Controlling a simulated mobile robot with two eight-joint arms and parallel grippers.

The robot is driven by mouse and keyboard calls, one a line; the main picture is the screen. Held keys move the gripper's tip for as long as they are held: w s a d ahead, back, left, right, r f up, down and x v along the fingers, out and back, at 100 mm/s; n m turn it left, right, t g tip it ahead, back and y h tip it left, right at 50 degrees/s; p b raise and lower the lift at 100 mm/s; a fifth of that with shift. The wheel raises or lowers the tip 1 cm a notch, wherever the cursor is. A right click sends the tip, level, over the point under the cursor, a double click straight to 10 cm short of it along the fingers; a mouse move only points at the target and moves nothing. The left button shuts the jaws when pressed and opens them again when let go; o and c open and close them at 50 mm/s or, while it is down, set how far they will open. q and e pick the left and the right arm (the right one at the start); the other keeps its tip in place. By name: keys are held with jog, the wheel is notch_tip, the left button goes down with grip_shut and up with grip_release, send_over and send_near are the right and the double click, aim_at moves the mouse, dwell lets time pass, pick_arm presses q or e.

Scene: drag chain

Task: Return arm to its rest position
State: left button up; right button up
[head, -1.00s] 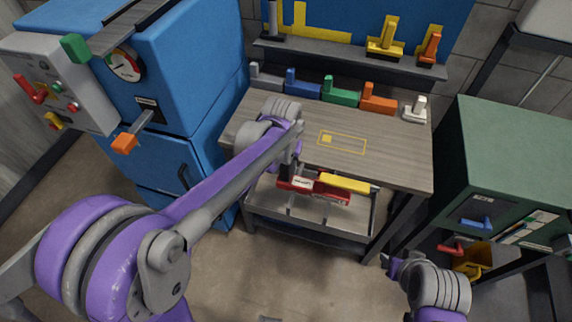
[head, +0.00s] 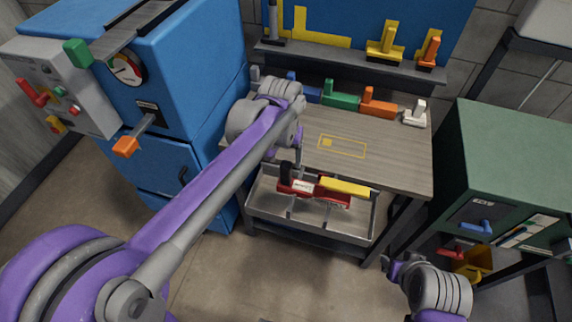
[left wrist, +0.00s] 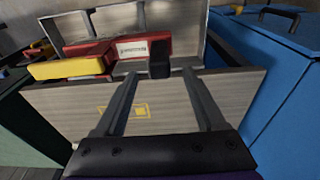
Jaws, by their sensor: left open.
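My left arm reaches over the workbench in the head view, its gripper (head: 298,150) near the bench's front edge, above and behind the open drawer. In the left wrist view the left gripper (left wrist: 160,74) has its two fingers spread apart with nothing held between them. A red tool with a yellow block (head: 318,190) lies in the drawer; it also shows beyond the fingers in the left wrist view (left wrist: 105,55). My right gripper (head: 398,268) is at the lower right, beside the green cabinet; its finger opening is too small to tell.
The wooden bench (head: 395,160) carries colored blocks along its back and a yellow outline on its top. The open drawer (head: 262,207) sticks out below. A blue machine (head: 200,60) stands left, a green cabinet (head: 520,150) right. The floor in front is clear.

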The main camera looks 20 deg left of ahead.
pick_arm(q)
jog(key=r, duration=0.3)
jog(key=shift+s+r, duration=0.2)
jog(key=shift+r, duration=0.15)
jog(key=shift+s+a, duration=0.1)
jog(key=shift+s, duration=0.15)
jog(key=s+a+f+t, duration=0.2)
jog(key=s+f, duration=0.2)
jog(key=s, duration=0.5)
jog(key=s+a+f+t, duration=0.2)
jog(key=s+f, duration=0.2)
jog(key=s, duration=0.4)
jog(key=shift+s+a+f, duration=0.2)
jog(key=shift+s+a, duration=0.05)
jog(key=shift+s, duration=0.1)
